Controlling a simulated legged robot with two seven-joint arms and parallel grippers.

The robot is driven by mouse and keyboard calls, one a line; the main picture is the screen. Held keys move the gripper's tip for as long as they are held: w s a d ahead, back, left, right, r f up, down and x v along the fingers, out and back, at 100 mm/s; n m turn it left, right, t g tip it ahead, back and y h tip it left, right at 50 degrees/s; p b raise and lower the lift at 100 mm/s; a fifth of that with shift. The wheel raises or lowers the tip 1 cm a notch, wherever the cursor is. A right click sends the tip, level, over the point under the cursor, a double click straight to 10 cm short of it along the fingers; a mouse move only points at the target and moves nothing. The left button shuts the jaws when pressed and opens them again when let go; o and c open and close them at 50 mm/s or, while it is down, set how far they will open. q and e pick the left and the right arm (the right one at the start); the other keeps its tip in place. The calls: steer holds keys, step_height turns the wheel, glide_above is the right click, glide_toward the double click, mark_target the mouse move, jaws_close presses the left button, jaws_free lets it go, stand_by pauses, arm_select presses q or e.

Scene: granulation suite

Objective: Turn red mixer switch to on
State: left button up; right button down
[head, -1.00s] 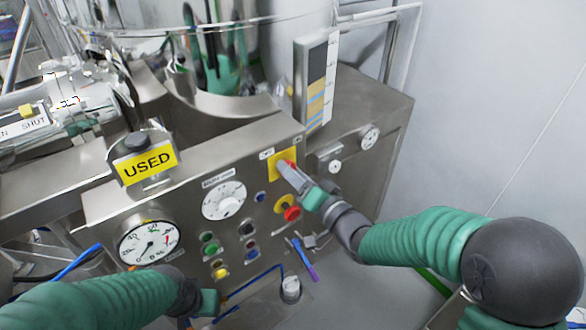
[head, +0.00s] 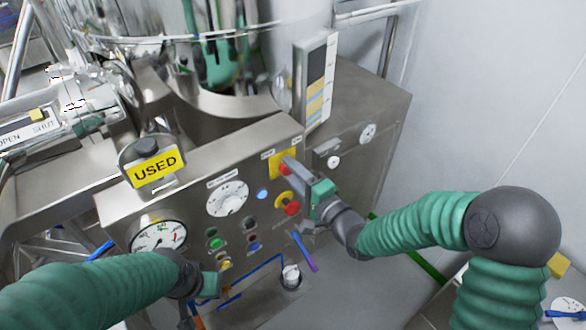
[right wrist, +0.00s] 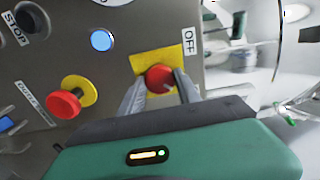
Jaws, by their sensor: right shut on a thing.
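The red mixer switch (right wrist: 159,77) sits on a yellow plate (right wrist: 150,59) on the steel control panel, with an OFF label (right wrist: 190,40) beside it. My right gripper (right wrist: 158,90) is shut on the red switch, one finger on each side of it. In the head view the right gripper (head: 290,165) reaches the yellow plate (head: 275,160) from the right and mostly hides the switch. My left gripper (head: 208,284) hangs in front of the panel's lower left, touching nothing I can make out; its jaws are unclear.
A red mushroom button (right wrist: 63,104) on a yellow base is close to the right gripper. A blue lamp (right wrist: 101,40) is bright. A grey wall (head: 510,100) stands at right.

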steer(key=shift+f, duration=0.1)
stand_by(0.4)
steer(key=c, duration=1.3)
jaws_free()
steer(key=o, duration=0.4)
steer(key=shift+w, duration=0.2)
steer(key=shift+o, duration=0.2)
steer(key=shift+w+a, duration=0.1)
steer(key=shift+a, duration=0.05)
